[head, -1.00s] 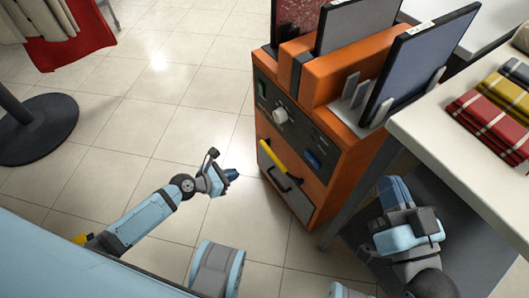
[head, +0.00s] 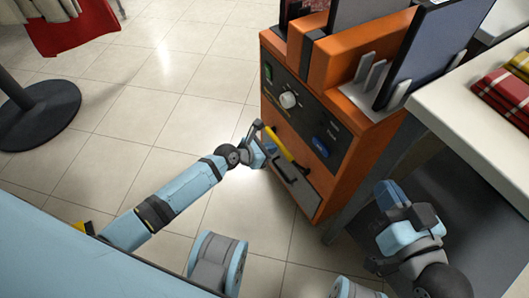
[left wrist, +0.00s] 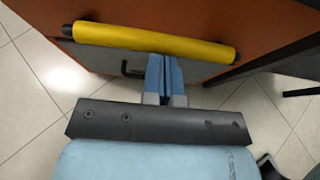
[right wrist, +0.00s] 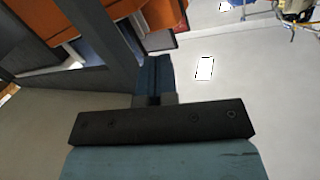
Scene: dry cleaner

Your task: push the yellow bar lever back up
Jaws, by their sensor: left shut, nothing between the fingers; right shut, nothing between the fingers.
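The yellow bar lever (head: 280,145) is on the front of the orange machine (head: 345,165), slanting down to the right below the control panel. In the left wrist view the yellow bar (left wrist: 155,43) lies across the top of the picture. My left gripper (head: 268,146) is shut and empty, close to the bar's left part; in its wrist view the fingertips (left wrist: 164,60) come up at the bar's lower edge. Whether they touch it I cannot tell. My right gripper (head: 388,192) is shut and empty, beside the table leg, away from the lever.
A white table (head: 475,115) with folded plaid cloths (head: 503,95) stands at the right. The machine has a dial (head: 288,100), a blue switch (head: 320,147) and a dark handle (head: 293,172) below the lever. Tiled floor (head: 130,100) is open at left.

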